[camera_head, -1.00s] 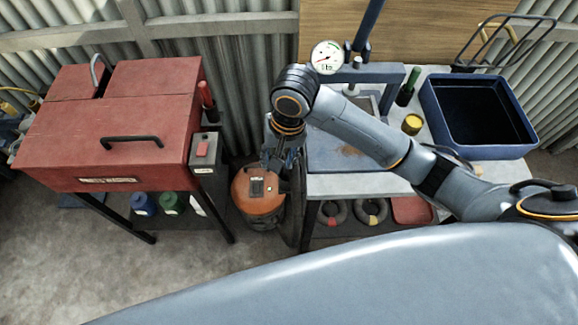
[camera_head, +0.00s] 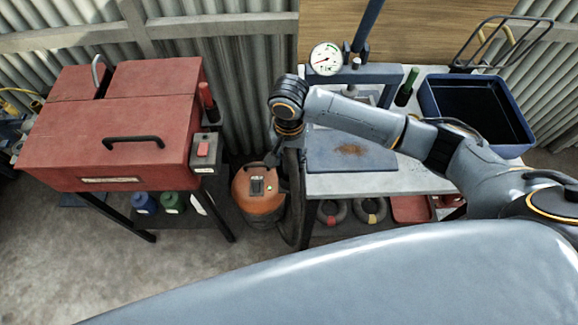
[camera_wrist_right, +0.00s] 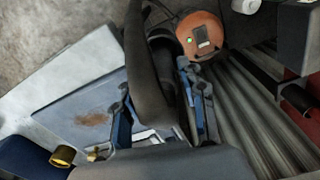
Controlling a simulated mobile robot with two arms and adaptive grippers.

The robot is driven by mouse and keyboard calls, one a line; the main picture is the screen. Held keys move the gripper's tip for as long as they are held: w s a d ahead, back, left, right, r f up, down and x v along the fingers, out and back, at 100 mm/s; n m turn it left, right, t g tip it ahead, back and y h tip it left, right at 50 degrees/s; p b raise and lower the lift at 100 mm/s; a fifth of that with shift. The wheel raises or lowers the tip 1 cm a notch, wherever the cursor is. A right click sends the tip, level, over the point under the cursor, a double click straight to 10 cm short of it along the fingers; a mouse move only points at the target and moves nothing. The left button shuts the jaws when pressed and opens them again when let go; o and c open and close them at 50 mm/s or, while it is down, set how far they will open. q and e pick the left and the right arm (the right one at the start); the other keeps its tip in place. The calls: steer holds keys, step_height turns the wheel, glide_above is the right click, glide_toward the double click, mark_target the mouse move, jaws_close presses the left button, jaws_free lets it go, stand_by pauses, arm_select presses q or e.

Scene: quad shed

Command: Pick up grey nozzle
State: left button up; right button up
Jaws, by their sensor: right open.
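The grey nozzle (camera_wrist_right: 150,75) is a long dark-grey piece in the right wrist view, running from the top down between my right gripper's two blue-and-black fingers. My right gripper (camera_wrist_right: 157,98) is open, with one finger on each side of it; I cannot tell whether either finger touches it. In the head view the right gripper (camera_head: 274,152) is small and partly hidden at the bench's left edge, above the orange vacuum (camera_head: 258,196). A dark hose (camera_head: 293,195) hangs beside it there. My left gripper is not in view.
The grey bench (camera_head: 385,181) has a blue mat (camera_head: 335,160) and a blue bin (camera_head: 478,140) on it. A press with a round gauge (camera_head: 326,58) stands at the back. A red cabinet (camera_head: 105,140) stands left of the vacuum, with a gap between it and the bench.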

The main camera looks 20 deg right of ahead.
mark_target(289, 168)
steer(key=shift+w+d+f+p, duration=0.15)
steer(key=shift+f+p, duration=0.3)
steer(key=shift+f, duration=1.9)
steer(key=shift+w, duration=0.1)
jaws_close()
steer(key=shift+r, duration=0.1)
